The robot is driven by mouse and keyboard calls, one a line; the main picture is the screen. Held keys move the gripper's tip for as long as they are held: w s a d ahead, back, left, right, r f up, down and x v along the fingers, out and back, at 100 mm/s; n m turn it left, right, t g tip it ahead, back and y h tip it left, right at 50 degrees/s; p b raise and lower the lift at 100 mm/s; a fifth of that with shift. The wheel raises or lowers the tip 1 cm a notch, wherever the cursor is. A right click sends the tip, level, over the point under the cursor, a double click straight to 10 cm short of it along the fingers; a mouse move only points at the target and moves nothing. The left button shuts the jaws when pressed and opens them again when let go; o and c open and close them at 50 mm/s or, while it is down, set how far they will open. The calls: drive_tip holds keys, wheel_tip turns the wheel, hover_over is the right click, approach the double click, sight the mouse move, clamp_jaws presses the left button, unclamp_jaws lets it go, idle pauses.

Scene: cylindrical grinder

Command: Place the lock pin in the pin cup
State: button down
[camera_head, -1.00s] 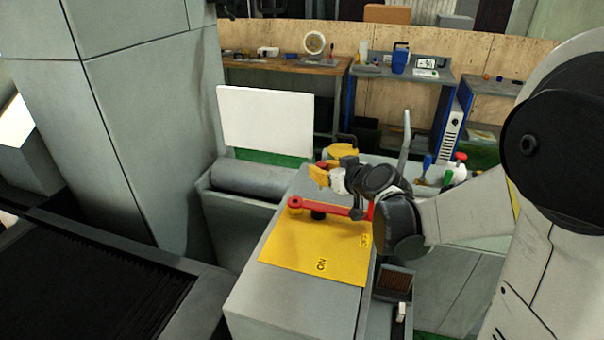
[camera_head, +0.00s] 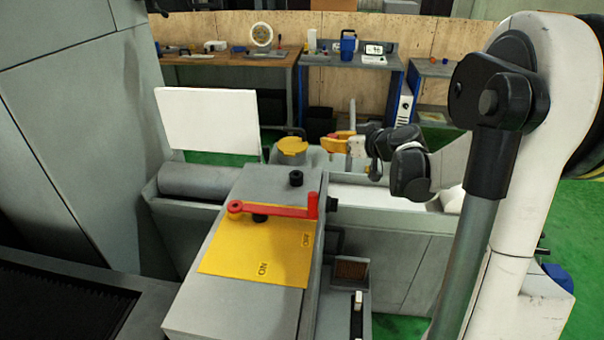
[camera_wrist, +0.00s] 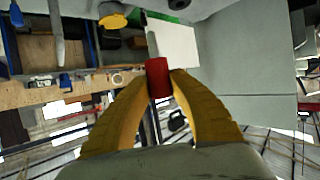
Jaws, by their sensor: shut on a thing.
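My gripper (camera_head: 330,144), with yellow fingers, is above and behind the right far corner of the grey housing. In the wrist view my gripper (camera_wrist: 158,82) is shut on a red cylindrical piece (camera_wrist: 158,76), which looks like the lock pin's head. The rest of the pin is hidden, and I cannot make it out in the head view. An open brown-lined box (camera_head: 351,270) sits on the housing's right side. I cannot tell whether it is the pin cup.
The grey housing (camera_head: 200,312) carries a yellow plate (camera_head: 265,260), a red lever (camera_head: 275,211) and a black knob (camera_head: 296,178). A yellow cap (camera_head: 293,146) and a white panel (camera_head: 210,120) stand behind. Green floor shows at the right.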

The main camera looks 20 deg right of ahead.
drive_tip(key=shift+w+a+f+b, duration=0.7)
drive_tip(key=shift+w+a+f, duration=0.6)
drive_tip(key=shift+f, duration=0.45)
drive_tip(key=shift+w+a+f+b, duration=0.75)
drive_tip(key=shift+w+a+f, duration=0.55)
drive_tip(key=shift+f, duration=0.4)
drive_tip(key=shift+w+a+f+b, duration=0.7)
drive_tip(key=shift+w+a+f, duration=0.55)
drive_tip(key=shift+f, duration=0.5)
drive_tip(key=shift+f, duration=0.25)
drive_tip(key=c, duration=1.3)
unclamp_jaws()
drive_tip(key=shift+w, duration=0.1)
drive_tip(key=shift+r, duration=0.1)
drive_tip(key=shift+r, duration=0.1)
